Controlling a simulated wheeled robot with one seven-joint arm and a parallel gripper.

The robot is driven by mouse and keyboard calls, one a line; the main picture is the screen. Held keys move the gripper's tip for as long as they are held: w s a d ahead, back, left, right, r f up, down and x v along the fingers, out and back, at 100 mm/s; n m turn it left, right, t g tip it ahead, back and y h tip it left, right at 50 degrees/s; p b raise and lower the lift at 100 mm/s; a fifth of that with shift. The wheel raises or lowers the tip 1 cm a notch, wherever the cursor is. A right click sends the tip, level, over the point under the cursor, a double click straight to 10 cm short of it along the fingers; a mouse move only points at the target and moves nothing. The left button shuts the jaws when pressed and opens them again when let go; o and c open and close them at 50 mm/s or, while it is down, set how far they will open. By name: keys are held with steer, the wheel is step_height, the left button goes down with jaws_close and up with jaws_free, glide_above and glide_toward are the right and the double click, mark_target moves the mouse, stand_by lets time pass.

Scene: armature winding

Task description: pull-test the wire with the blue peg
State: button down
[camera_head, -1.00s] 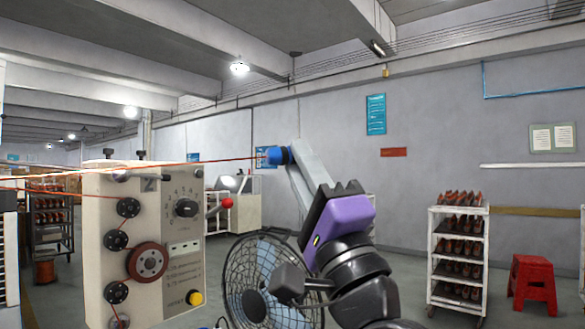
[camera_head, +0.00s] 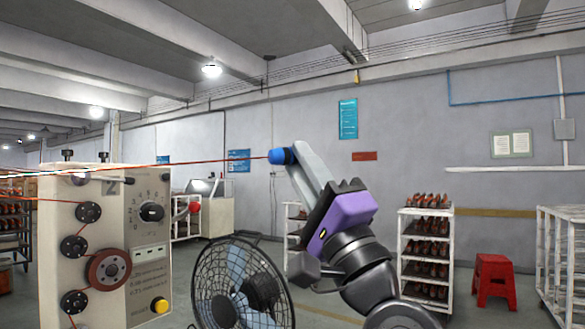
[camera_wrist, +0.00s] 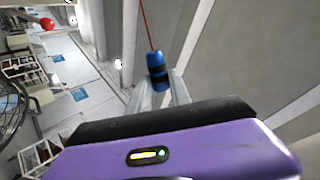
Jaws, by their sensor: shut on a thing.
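My gripper (camera_head: 296,160) is shut on the blue peg (camera_head: 282,156), held up in the air right of the winding machine. The peg also shows in the wrist view (camera_wrist: 156,72) as a blue cylinder with a dark band between my fingertips. A thin red wire (camera_head: 220,161) runs from the peg leftward to the machine's top and looks taut. The cream tensioner machine (camera_head: 110,210) has several black pulleys, a dark red wheel (camera_head: 108,269), a dial (camera_head: 151,212) and a yellow button (camera_head: 160,305).
A black fan (camera_head: 241,285) stands below my arm, right of the machine. A white rack (camera_head: 425,255) of wound armatures, a red stool (camera_head: 494,279) and a white frame (camera_head: 560,260) stand at right. The air around the peg is clear.

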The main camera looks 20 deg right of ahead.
steer(key=w+d+r+b, duration=0.1)
steer(key=d, duration=1.5)
steer(key=shift+w+d+r, duration=0.25)
steer(key=shift+d+r, duration=0.1)
steer(key=shift+r, duration=0.05)
stand_by(1.2)
stand_by(0.5)
steer(key=a+f, duration=0.1)
steer(key=a, duration=0.9)
steer(key=shift+s, duration=0.45)
steer(key=shift+d, duration=0.1)
stand_by(1.9)
